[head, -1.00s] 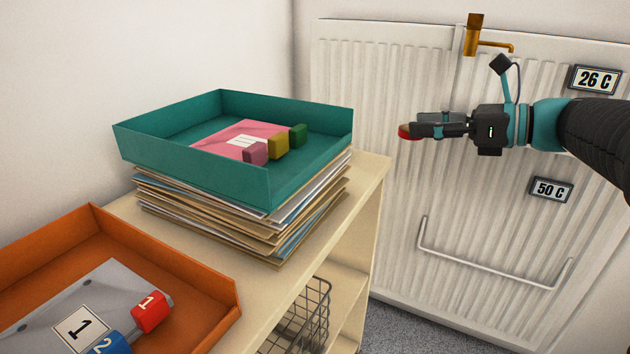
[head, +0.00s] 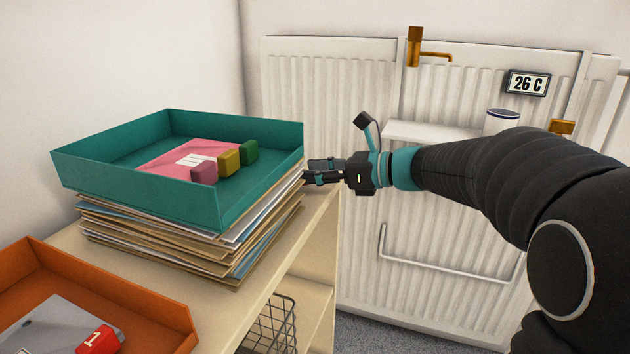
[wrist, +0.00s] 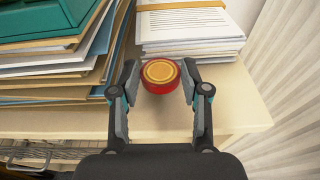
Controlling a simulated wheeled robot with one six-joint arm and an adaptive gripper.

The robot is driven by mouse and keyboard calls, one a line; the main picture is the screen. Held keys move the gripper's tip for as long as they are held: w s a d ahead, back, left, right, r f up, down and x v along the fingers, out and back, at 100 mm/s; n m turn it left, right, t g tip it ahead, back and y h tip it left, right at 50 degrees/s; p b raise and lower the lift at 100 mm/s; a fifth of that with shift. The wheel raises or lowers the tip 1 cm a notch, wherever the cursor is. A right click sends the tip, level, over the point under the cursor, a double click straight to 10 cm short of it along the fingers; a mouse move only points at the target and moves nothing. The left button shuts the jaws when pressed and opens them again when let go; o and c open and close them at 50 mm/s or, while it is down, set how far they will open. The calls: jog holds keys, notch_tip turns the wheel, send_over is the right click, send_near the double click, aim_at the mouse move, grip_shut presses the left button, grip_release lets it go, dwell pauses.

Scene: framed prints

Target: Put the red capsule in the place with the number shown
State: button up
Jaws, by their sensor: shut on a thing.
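The red capsule (wrist: 160,78) is round, with a gold-ringed top, and sits between my fingertips in the wrist view. My gripper (wrist: 158,92) is shut on it, above the beige shelf top near its edge. In the head view my gripper (head: 310,174) is at the right end of the shelf, just beyond the paper stack's corner, and the capsule is hidden there. A display reading 26 C (head: 527,83) hangs on the ribbed white panel. A red block marked 1 (head: 98,341) lies in the orange tray (head: 165,310).
A teal tray (head: 110,180) with a pink card and small coloured blocks stands on a paper stack (head: 180,240) close left of my gripper. A banded white paper stack (wrist: 190,30) lies just beyond the capsule. Bare shelf top (wrist: 235,105) is at its right.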

jog(key=shift+f, duration=1)
jog(key=o, duration=1.1)
jog(key=shift+o, duration=0.2)
